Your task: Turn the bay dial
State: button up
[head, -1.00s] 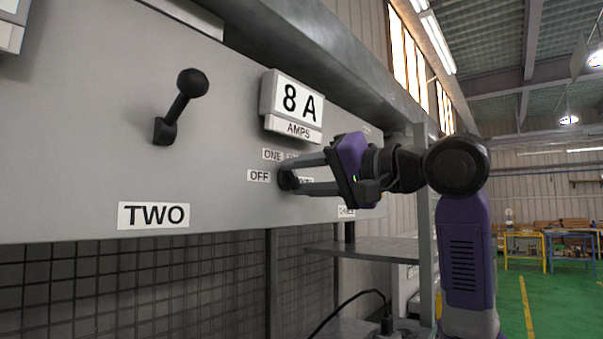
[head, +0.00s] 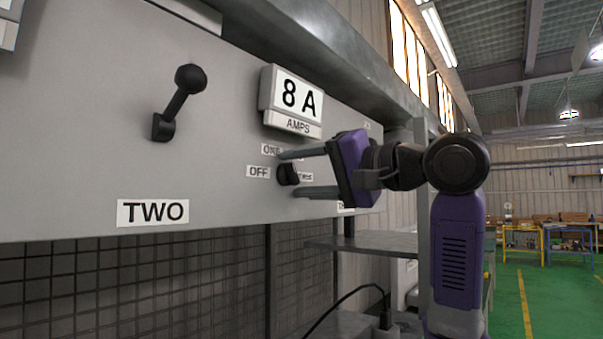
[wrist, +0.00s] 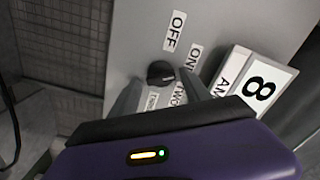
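The bay dial (head: 287,174) is a small black knob on the grey panel (head: 80,100), with labels OFF (head: 258,172), ONE and others around it. In the wrist view the dial (wrist: 160,73) lies ahead, between and just beyond the fingers. My gripper (head: 288,173) is open, one finger above the dial and one below it, with gaps to the dial on both sides. It also shows in the wrist view (wrist: 160,90). The knob's pointer direction is too small to tell for certain.
An amps display (head: 291,100) reading 8 A sits just above the dial. A black lever (head: 178,103) stands out of the panel at left, above a TWO label (head: 153,212). A shelf (head: 365,244) with a dark cable is below right.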

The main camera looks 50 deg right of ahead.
jog(key=shift+s+r, duration=0.1)
jog(key=s+b, duration=0.2)
jog(key=s, duration=0.5)
jog(key=shift+s+d, duration=0.15)
jog(key=shift+s, duration=0.2)
dwell(0.5)
